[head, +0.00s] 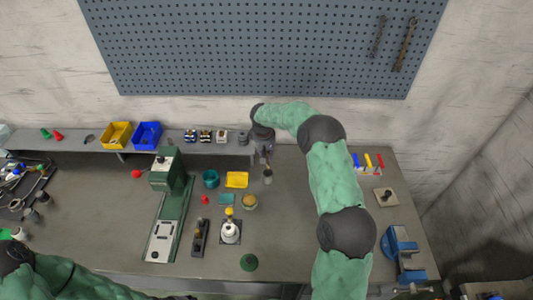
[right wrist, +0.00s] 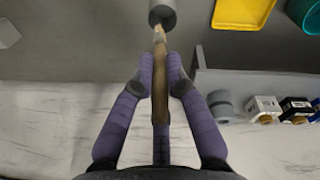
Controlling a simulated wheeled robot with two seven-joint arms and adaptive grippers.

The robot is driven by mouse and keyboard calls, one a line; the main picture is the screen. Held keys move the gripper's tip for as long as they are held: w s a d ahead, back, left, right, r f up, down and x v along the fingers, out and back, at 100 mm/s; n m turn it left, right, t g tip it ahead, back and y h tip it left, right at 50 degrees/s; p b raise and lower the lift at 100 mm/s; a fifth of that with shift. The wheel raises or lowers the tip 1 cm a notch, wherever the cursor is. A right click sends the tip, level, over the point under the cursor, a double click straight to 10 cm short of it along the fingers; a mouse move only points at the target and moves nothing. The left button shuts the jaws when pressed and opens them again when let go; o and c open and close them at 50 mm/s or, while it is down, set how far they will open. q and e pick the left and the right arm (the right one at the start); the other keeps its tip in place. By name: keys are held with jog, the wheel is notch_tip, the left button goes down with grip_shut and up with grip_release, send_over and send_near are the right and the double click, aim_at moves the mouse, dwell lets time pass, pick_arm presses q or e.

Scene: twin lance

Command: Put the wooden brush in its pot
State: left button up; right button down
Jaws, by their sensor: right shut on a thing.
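My right gripper (head: 265,152) is at the back of the bench, near the shelf's right end. In the right wrist view its purple fingers (right wrist: 160,80) are shut on the wooden brush (right wrist: 160,105), a long brown handle with a paler far end. That pale end is at the near rim of a grey round pot (right wrist: 163,12), which is cut by the top edge. I cannot tell whether the tip is inside the pot or only overlaps it. In the head view the small pot (head: 268,179) stands just below the gripper. My left gripper is out of view.
A yellow tray (head: 237,180) and a teal cup (head: 210,179) stand left of the pot, a round tan-topped container (head: 249,202) below it. The back shelf (head: 185,146) carries bins and small blocks. Bench right of the pot is partly covered by my arm.

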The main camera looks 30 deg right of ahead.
jog(key=shift+f+b, duration=1.7)
jog(key=shift+f, duration=1)
jog(key=c, duration=1.2)
grip_release()
jog(key=shift+o, duration=0.2)
jog(key=shift+r, duration=0.1)
notch_tip(320, 180, up, 12)
jog(key=a, duration=0.1)
jog(key=shift+s+a, duration=0.2)
jog(key=shift+s, duration=0.1)
